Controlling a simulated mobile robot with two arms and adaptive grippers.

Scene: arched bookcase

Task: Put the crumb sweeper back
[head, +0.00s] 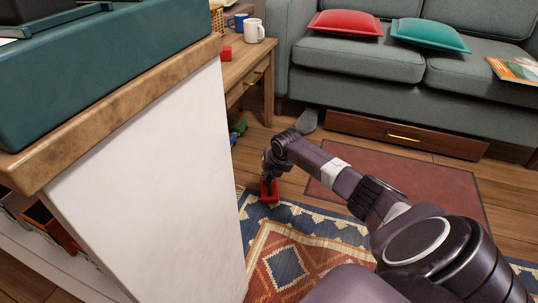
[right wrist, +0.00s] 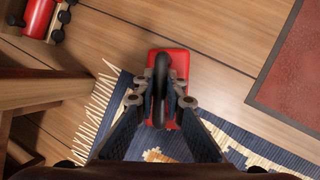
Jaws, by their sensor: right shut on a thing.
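The crumb sweeper is red with a black loop handle and shows in the right wrist view (right wrist: 179,62) and, small, in the head view (head: 269,190). My right gripper (right wrist: 163,100) is shut on the handle, with a finger on either side of it. In the head view my right gripper (head: 270,172) points down over the sweeper, at the fringed edge of the rug. I cannot tell whether the sweeper touches the floor. My left gripper is not in view.
A patterned rug (head: 285,268) and a dark red mat (head: 430,190) lie on the wood floor. A white-sided counter (head: 150,190) stands at the left. Behind are a side table (head: 240,65) with mugs (head: 254,31), a grey sofa (head: 375,62), and a wooden drawer (head: 360,129) beneath it. A red wheeled toy (right wrist: 42,15) lies nearby.

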